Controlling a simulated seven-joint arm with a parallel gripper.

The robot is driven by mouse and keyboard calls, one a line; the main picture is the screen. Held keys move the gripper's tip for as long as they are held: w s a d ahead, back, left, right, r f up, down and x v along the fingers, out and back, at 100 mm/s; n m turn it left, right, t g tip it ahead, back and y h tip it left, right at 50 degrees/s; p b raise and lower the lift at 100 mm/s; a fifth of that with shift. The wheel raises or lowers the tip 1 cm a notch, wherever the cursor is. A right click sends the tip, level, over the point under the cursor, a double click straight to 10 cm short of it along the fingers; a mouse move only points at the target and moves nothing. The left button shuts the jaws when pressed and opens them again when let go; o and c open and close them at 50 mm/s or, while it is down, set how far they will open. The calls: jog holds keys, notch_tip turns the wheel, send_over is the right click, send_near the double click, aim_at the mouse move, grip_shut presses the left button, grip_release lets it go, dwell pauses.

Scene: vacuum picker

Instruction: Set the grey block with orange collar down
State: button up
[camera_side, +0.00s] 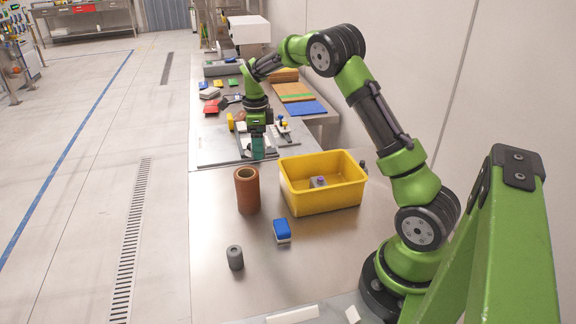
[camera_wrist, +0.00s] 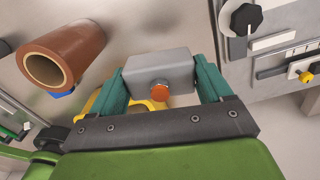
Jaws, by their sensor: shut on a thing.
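The grey block with orange collar (camera_wrist: 160,66) is between the teal fingers of my gripper (camera_wrist: 168,82) in the wrist view. The fingers touch its two sides, and its round orange part faces the camera. In the side view my gripper (camera_side: 258,150) points down at the front edge of the grey plate, behind the yellow bin. I cannot make out the block there, nor tell its gap to the surface below.
The yellow bin (camera_side: 322,197) holds a small grey piece. A brown tube (camera_side: 246,190), a blue-and-white block (camera_side: 282,231) and a dark grey cylinder (camera_side: 235,257) stand on the steel table (camera_side: 330,250). The grey plate (camera_side: 215,151) carries fixtures. The front right of the table is clear.

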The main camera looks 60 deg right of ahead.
aim_at(217, 189)
jog(key=w+a+n, duration=0.2)
jog(key=w+a, duration=0.6)
jog(key=a, duration=0.3)
jog(key=f, duration=0.9)
jog(key=shift+d, duration=0.2)
jog(key=shift+f, duration=0.15)
jog(key=o, duration=1)
